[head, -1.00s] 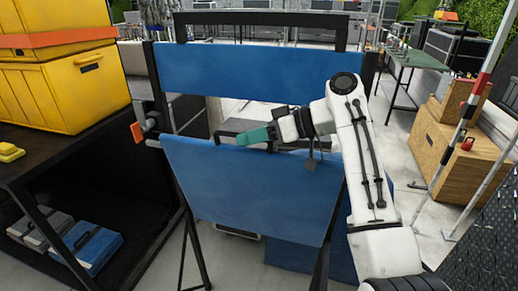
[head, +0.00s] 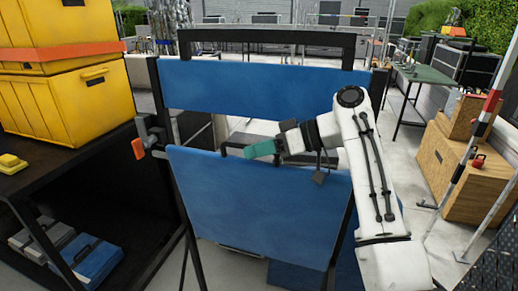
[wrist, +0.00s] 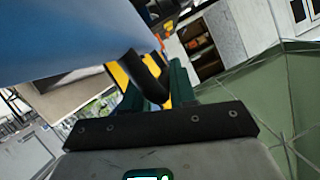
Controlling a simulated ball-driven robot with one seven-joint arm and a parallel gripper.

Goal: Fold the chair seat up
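The folding chair has a black frame, a blue backrest (head: 250,90) and a blue seat panel (head: 255,215) below it. The seat panel is steeply tilted, with a gap between its upper edge and the backrest. My gripper (head: 262,148) has green fingers and lies at the seat's upper edge, in that gap. In the wrist view the fingers (wrist: 155,92) stand apart, with a black bar between or in front of them; I cannot tell whether they touch it. A blue panel (wrist: 60,35) fills the upper left there.
At left, a dark shelf (head: 90,180) holds yellow crates (head: 65,95) on top and cases (head: 85,258) below. An orange-tipped clamp (head: 139,148) juts from the chair's left side. Wooden boxes (head: 455,170) and a red-white pole (head: 470,135) stand at right.

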